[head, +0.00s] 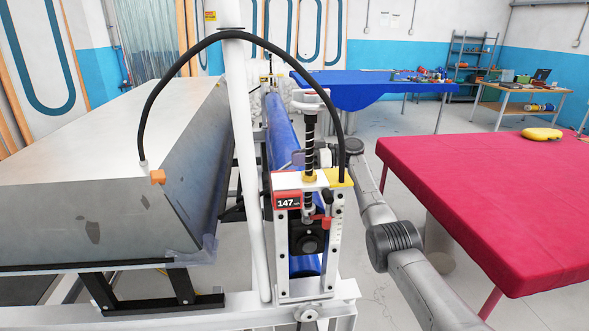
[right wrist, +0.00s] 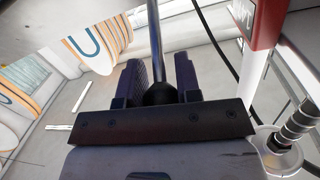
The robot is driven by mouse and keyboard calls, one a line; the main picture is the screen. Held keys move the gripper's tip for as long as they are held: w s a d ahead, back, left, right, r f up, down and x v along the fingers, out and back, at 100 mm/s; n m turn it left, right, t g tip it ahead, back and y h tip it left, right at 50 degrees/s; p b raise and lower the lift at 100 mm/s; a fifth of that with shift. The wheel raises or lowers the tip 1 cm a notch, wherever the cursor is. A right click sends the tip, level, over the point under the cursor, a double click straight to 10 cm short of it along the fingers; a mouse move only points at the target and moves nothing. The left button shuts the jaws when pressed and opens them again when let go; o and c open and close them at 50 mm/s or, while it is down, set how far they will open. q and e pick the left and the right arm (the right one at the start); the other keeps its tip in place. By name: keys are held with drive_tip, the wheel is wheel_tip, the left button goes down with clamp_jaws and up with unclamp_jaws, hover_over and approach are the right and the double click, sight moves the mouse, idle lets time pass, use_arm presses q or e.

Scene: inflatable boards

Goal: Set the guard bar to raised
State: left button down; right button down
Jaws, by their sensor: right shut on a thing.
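In the right wrist view, my right gripper (right wrist: 160,82) is shut on a black ball knob (right wrist: 160,95) at the end of a thin grey rod (right wrist: 155,45). The rod runs up out of the picture and seems to be part of the guard bar. In the head view, my right gripper (head: 299,158) is behind the machine's threaded post (head: 309,130), which hides part of it. The rod's full length and tilt are hard to tell there. My left gripper is not in view.
A metal-sided table (head: 90,225) is at left, a red-covered table (head: 500,200) at right. A black hose (head: 265,41) arches over.

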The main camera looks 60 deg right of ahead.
drive_tip(key=shift+s+d+f+t+b, duration=0.1)
drive_tip(key=shift+d+f+t+b, duration=0.1)
drive_tip(key=shift+f+b, duration=0.25)
drive_tip(key=shift+s+d+f+t+b, duration=0.1)
drive_tip(key=shift+f+t+b, duration=0.15)
drive_tip(key=shift+b, duration=0.4)
drive_tip(key=c, duration=0.9)
unclamp_jaws()
drive_tip(key=shift+r+y, duration=0.1)
drive_tip(key=shift+y, duration=0.2)
drive_tip(key=shift+o, duration=0.2)
drive_tip(key=shift+s, duration=0.1)
drive_tip(key=v, duration=1.3)
drive_tip(key=shift+s+d+b, duration=0.25)
drive_tip(key=shift+s+b, duration=0.05)
drive_tip(key=shift+b, duration=0.15)
